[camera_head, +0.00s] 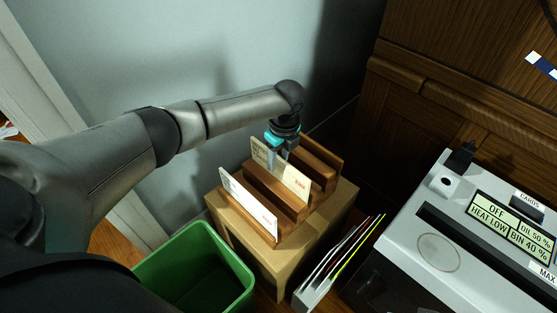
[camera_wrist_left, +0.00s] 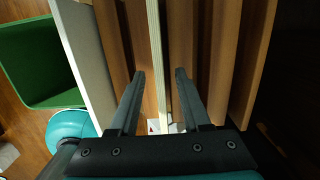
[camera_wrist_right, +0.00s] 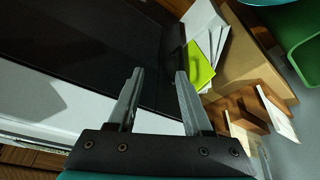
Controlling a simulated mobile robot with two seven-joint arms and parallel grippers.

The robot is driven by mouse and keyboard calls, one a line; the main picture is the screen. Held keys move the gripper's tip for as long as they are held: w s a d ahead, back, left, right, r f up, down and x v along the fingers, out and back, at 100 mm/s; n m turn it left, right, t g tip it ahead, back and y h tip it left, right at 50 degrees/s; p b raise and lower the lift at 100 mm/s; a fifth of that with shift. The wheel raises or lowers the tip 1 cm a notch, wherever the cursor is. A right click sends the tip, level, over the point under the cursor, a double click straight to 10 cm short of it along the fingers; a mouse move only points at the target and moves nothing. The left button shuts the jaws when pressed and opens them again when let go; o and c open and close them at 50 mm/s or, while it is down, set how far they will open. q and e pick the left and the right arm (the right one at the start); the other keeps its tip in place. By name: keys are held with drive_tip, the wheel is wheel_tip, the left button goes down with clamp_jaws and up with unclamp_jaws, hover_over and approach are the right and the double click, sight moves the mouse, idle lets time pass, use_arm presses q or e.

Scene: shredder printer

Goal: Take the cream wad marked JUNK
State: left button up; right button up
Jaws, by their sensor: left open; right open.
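A cream wad (camera_head: 280,172) stands upright in a slot of the wooden rack (camera_head: 268,192), with small red print at its right end that I cannot read surely. My left gripper (camera_head: 279,154) is open just above it, pointing down. In the left wrist view the cream wad (camera_wrist_left: 155,45) runs edge-on between the open fingers (camera_wrist_left: 160,74), with a gap on each side. A white wad (camera_head: 247,205) with a small red mark stands in the front slot. My right gripper (camera_wrist_right: 159,74) is open and empty, seen only in its own wrist view.
The rack sits on a cardboard box (camera_head: 270,255). A green bin (camera_head: 195,268) stands left of it. Several upright sheets, one yellow-green (camera_head: 357,250), stand right of the box. A grey shredder (camera_head: 450,235) with a display reading OFF is further right.

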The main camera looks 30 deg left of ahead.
use_arm(q)
drive_tip(key=shift+f, duration=0.1)
clamp_jaws()
idle(0.4)
idle(0.4)
drive_tip(key=shift+r+p, duration=1.05)
drive_tip(key=shift+p, duration=0.2)
